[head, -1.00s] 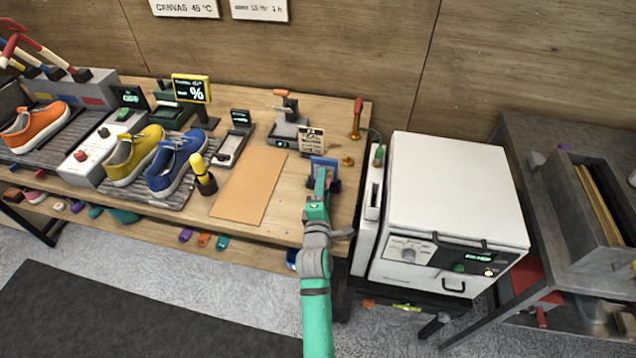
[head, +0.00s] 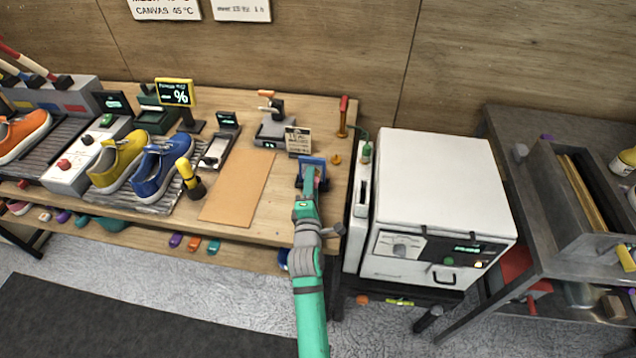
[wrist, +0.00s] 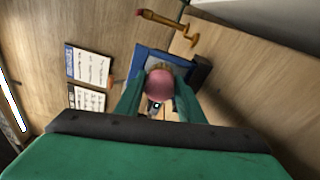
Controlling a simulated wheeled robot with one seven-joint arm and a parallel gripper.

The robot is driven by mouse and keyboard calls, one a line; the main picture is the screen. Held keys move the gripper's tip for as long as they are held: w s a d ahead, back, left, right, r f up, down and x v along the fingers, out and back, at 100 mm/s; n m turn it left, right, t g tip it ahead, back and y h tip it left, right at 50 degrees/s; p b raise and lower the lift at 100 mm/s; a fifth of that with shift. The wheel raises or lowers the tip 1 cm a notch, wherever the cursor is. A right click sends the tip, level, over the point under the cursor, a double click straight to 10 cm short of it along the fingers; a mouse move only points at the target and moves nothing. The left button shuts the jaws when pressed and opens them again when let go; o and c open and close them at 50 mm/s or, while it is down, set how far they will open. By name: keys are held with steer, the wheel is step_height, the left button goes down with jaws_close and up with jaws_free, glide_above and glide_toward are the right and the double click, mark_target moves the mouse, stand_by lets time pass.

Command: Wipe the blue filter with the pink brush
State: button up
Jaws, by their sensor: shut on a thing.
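The blue filter (head: 313,162) is a blue-framed panel standing near the right end of the wooden bench. It also shows in the wrist view (wrist: 139,62), right in front of my fingers. My gripper (head: 312,180) reaches over the bench to it. In the wrist view my green fingers (wrist: 158,100) are shut on the pink brush (wrist: 160,86), whose rounded pink end shows between them. The brush is close against the filter's face; whether it touches cannot be told. My fingers and the brush hide part of the filter.
A small sign (head: 298,141) stands just left of the filter. A red-handled brass tool (head: 343,117) stands behind it. A white oven-like box (head: 440,190) is close on the right. A tan mat (head: 238,187) lies clear to the left.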

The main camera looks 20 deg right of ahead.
steer(key=shift+w+a, duration=0.6)
steer(key=shift+a, duration=0.25)
steer(key=shift+w+a, duration=0.6)
steer(key=shift+a, duration=0.2)
steer(key=shift+a+v, duration=0.25)
steer(key=shift+v, duration=2.35)
steer(key=shift+s+a, duration=0.15)
steer(key=shift+a, duration=0.1)
steer(key=shift+a, duration=0.1)
steer(key=shift+s+a, duration=0.1)
steer(key=shift+v, duration=1.3)
steer(key=shift+f, duration=0.1)
